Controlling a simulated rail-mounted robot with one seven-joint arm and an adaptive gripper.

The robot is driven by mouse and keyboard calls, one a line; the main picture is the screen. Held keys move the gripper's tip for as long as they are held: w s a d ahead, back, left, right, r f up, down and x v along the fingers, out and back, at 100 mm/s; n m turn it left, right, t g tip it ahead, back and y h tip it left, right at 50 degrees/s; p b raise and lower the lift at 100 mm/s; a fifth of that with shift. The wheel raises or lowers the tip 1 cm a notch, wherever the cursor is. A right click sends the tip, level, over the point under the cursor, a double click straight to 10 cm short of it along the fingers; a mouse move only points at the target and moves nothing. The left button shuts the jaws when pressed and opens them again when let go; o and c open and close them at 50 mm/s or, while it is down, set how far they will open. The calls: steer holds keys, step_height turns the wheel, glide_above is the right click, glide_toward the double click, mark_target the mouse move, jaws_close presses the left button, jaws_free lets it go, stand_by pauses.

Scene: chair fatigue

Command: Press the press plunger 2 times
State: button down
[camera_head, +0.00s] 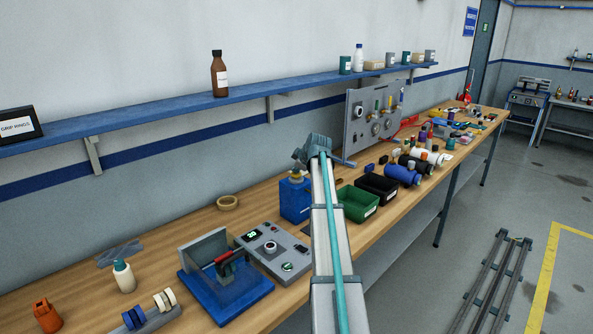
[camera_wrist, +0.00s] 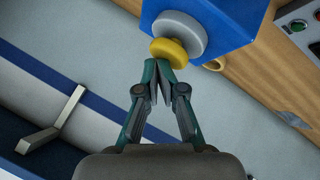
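The blue press body (camera_head: 295,203) stands on the bench, left of the green bin. In the wrist view, its blue housing (camera_wrist: 228,22) fills the top, with a grey disc (camera_wrist: 181,30) and a round yellow cap (camera_wrist: 168,52) that appear to be the press plunger. The plunger's top (camera_head: 297,174) shows small in the head view. My gripper (camera_wrist: 160,63) has its fingertips together, with nothing seen between them. The tips are right at the yellow cap's edge; I cannot tell whether they touch. In the head view my gripper (camera_head: 305,155) is just above the press, partly hidden by my arm.
A control box (camera_head: 272,252) and a blue-based fixture with a red handle (camera_head: 226,280) stand left of the press. A green bin (camera_head: 357,203) and a black bin (camera_head: 378,187) are to the right. A grey panel (camera_head: 357,125) stands behind. A wall shelf (camera_head: 180,113) runs above.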

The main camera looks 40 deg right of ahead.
steer(key=shift+s+f, duration=0.15)
steer(key=shift+f, duration=0.35)
steer(key=shift+d+f+b, duration=0.1)
steer(key=shift+f+b, duration=0.4)
steer(key=shift+b, duration=0.05)
steer(key=shift+d, duration=0.1)
steer(key=shift+r, duration=0.3)
steer(key=shift+d+r, duration=0.2)
steer(key=shift+r, duration=0.25)
steer(key=shift+w+r+p, duration=0.15)
steer(key=shift+r+p, duration=0.15)
steer(key=shift+r, duration=1)
steer(key=shift+w+r+p, duration=0.1)
steer(key=shift+r+p, duration=0.2)
steer(key=shift+r, duration=1)
